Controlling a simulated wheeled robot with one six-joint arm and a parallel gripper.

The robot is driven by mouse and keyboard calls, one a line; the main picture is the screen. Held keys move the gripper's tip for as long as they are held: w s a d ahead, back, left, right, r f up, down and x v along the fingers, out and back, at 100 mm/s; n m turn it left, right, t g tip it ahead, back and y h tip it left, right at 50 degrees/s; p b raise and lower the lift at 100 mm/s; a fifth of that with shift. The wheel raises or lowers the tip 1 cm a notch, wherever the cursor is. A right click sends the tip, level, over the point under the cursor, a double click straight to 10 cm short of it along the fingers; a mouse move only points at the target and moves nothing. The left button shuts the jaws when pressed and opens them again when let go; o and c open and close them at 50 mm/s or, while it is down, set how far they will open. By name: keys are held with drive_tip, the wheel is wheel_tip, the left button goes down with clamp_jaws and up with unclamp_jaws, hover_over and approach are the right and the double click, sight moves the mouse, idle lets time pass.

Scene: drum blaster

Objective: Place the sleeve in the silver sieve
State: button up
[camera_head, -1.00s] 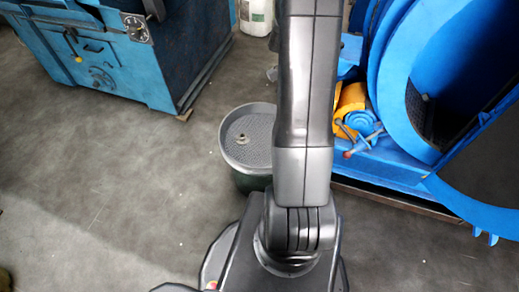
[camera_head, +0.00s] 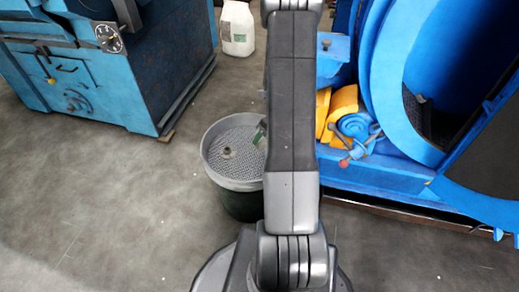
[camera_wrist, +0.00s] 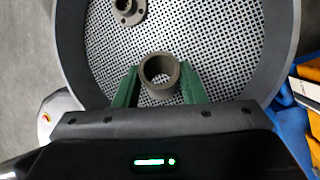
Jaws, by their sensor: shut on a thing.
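The silver sieve (camera_head: 222,172) is a round grey tray with a perforated floor, on top of a dark green drum (camera_head: 238,203). Its mesh fills much of the wrist view (camera_wrist: 215,45). The sleeve (camera_wrist: 160,91) is a short brown-grey ring between the green fingers of my gripper (camera_wrist: 160,76). My gripper is shut on it, with the mesh behind. In the head view, a green finger (camera_head: 261,134) shows at the sieve's right side, and my arm hides the rest. I cannot tell the sleeve's height above the mesh.
A small flanged part (camera_head: 226,152) lies on the sieve floor, also in the wrist view (camera_wrist: 128,10). A blue machine with yellow parts (camera_head: 341,108) stands to the right. A blue cabinet (camera_head: 110,75) stands at the back left, near a white container (camera_head: 237,28). The left floor is clear.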

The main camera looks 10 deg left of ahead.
wheel_tip(320, 180, down, 5)
drive_tip(key=shift+r+b, duration=0.1)
drive_tip(key=shift+b, duration=0.75)
drive_tip(key=shift+r, duration=0.1)
drive_tip(key=o, duration=1.1)
drive_tip(key=shift+o, duration=0.2)
drive_tip(key=p+v, duration=0.5)
drive_tip(key=v, duration=0.7)
